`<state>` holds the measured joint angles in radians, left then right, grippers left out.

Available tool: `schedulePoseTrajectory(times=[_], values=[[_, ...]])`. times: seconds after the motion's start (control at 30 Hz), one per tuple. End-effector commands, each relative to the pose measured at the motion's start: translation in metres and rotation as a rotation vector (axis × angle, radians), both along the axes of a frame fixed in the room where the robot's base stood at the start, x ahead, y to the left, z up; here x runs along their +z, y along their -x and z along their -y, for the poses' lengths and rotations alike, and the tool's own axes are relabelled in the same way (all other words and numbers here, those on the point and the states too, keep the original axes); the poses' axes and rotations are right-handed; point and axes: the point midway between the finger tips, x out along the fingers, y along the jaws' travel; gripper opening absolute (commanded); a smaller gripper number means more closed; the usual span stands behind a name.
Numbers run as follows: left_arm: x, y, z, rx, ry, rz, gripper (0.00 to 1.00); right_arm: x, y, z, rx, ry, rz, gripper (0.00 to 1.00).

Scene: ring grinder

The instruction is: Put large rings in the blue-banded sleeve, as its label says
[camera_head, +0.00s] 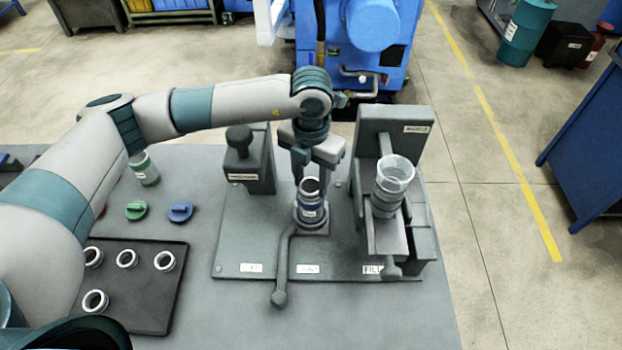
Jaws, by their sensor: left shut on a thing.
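The blue-banded sleeve (312,211) stands upright at the middle station of the grey fixture, with a small white label on its front. My left gripper (311,178) points straight down over it, its fingers on either side of the sleeve's top. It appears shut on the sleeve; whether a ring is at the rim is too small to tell. Several pale metal rings (126,259) lie apart on a dark tray (150,310) at the lower left. My right gripper is not in view.
A green-banded sleeve (146,171), a green cap (136,210) and a blue cap (180,211) are on the table left of the fixture (240,245). A lever (281,270) projects forward from the middle station.

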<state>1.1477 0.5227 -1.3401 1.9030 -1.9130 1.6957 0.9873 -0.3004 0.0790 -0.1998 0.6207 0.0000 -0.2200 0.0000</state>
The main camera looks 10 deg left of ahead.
Motion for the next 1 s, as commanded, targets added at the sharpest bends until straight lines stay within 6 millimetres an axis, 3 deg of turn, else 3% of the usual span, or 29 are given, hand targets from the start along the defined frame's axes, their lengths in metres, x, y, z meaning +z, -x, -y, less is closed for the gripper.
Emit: schedulePoseTrajectory(times=[1.0], values=[[0.0007, -0.0004, 0.0004, 0.0, 0.0, 0.0, 0.15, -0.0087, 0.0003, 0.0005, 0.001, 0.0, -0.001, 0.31]])
